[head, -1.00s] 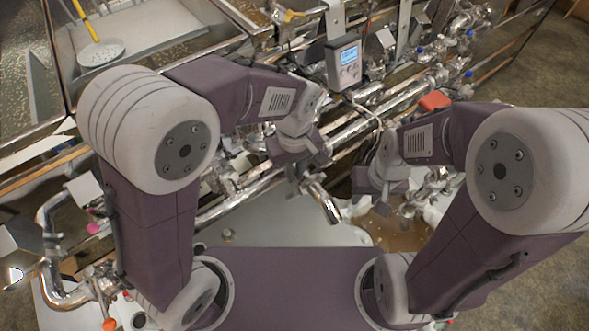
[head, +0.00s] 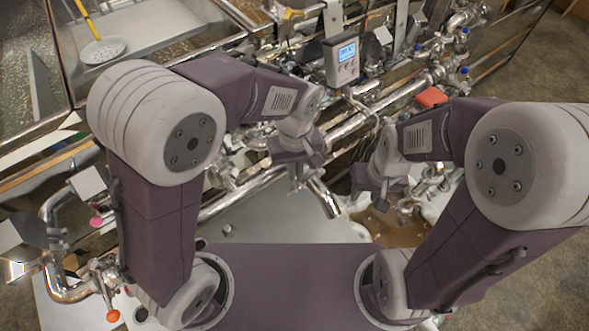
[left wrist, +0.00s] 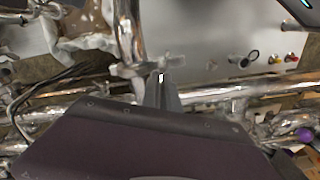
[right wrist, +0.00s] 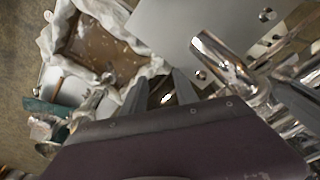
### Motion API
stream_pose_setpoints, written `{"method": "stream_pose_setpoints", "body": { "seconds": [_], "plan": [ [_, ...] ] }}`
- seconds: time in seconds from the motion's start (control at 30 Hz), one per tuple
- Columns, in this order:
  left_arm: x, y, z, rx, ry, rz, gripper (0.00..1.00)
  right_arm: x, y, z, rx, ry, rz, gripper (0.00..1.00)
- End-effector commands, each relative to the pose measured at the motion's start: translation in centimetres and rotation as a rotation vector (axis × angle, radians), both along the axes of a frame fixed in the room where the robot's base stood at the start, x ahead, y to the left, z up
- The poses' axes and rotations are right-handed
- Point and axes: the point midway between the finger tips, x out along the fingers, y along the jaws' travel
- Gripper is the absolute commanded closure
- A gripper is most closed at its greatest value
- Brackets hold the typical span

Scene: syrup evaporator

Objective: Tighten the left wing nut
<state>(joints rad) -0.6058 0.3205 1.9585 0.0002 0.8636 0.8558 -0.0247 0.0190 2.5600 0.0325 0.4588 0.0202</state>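My left gripper (left wrist: 161,84) is at a metal clamp (left wrist: 132,70) on the pipe below the evaporator, next to the downward spout (left wrist: 126,30). Its two fingers are close together around a small bright metal part, which looks like the left wing nut (left wrist: 161,76); the fingers hide most of it. In the head view this gripper (head: 297,172) is just left of the spout (head: 325,200), and the nut cannot be made out. My right gripper (right wrist: 158,88) has its fingers apart with nothing held. In the head view it (head: 384,200) hangs right of the spout.
A lined box of brown liquid (right wrist: 100,45) lies below the right gripper. A grey display unit (head: 342,60) stands behind the pipes. Pipes and valves crowd both sides; an orange knob (head: 113,316) is at lower left. A pale flat surface (head: 270,225) lies below the spout.

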Motion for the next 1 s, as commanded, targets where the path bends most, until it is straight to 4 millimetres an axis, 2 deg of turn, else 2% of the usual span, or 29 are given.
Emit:
{"method": "stream_pose_setpoints", "body": {
  "seconds": [0.13,0.17,0.2,0.53,0.83,1.0],
  "plan": [
    [0.1,0.0,-0.1,0.0,-0.002,0.001,1.0,0.0,0.0,-0.1,0.0,0.0,0.0,0.65],
    [0.1,0.0,-0.1,0.0,-0.002,0.001,0.87,0.0,0.0,-0.1,0.0,0.0,0.0,0.65],
    [0.1,0.0,-0.1,0.0,-0.002,0.002,0.86,0.0,0.0,-0.1,0.0,0.0,0.0,0.65],
    [0.1,0.0,0.5,-0.002,-0.004,0.002,0.86,0.0,0.0,-0.1,0.0,0.0,0.0,0.65],
    [0.3,0.0,6.7,-0.004,-0.005,0.002,0.86,0.0,0.0,-0.8,0.0,0.0,0.0,0.65],
    [0.3,0.1,8.7,-0.002,-0.001,0.002,0.86,0.0,0.0,-0.8,0.0,0.0,0.0,0.65]
  ]
}}
